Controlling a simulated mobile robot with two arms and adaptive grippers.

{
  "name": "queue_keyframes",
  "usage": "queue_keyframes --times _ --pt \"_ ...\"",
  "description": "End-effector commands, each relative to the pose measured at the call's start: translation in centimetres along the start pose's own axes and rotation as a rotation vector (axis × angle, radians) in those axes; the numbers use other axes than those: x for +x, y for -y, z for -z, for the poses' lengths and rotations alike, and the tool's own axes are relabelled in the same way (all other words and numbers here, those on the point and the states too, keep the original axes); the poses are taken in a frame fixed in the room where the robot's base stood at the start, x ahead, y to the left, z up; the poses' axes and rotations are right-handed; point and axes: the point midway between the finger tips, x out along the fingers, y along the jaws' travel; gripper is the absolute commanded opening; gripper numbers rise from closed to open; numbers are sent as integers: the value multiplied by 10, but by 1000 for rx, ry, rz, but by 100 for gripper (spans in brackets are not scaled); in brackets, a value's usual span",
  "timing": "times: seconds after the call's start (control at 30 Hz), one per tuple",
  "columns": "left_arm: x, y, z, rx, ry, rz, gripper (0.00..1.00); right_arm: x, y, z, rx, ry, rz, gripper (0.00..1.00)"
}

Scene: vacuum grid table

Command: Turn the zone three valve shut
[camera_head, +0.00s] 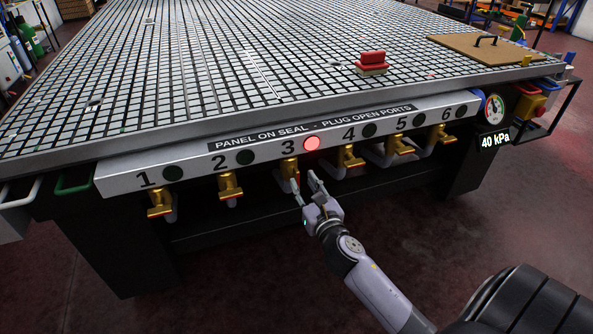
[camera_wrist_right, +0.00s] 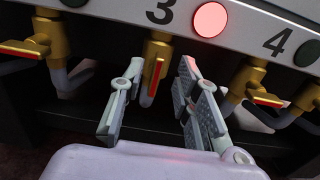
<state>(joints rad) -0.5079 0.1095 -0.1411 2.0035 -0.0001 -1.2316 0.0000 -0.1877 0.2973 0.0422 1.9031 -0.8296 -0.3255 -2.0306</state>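The zone three valve (camera_head: 288,168) is a brass valve under the panel's number 3. In the right wrist view its brass body (camera_wrist_right: 157,50) stands upright, with a red-edged lever (camera_wrist_right: 154,78) pointing down along the pipe. My right gripper (camera_head: 302,182) is just in front of this valve. In the wrist view its two fingers are spread, one on each side of the lever, with gaps visible. The fingers seem not to touch the lever. The lamp beside number 3 (camera_head: 311,143) glows red. My left gripper is in neither view.
Neighbouring valves two (camera_head: 229,185) and four (camera_head: 350,157) have levers set crosswise. Their lamps are dark. The gauge (camera_head: 494,109) has a 40 kPa display (camera_head: 495,141).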

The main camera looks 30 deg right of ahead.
Motion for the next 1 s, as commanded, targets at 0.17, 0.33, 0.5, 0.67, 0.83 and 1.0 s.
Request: queue_keyframes --times 0.17,0.33,0.5,0.67,0.83,1.0 --pt "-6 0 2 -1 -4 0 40 34 1 -1 -1 3 1 30" --pt "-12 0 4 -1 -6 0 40 54 0 0 0 1 0 30" --pt "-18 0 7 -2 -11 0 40 61 0 0 1 0 0 30" --pt "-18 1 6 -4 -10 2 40 61 0 0 1 0 0 30" --pt "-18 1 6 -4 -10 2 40 61 0 0 1 0 0 24" --pt "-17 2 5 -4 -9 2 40 61 0 0 1 0 0 13"
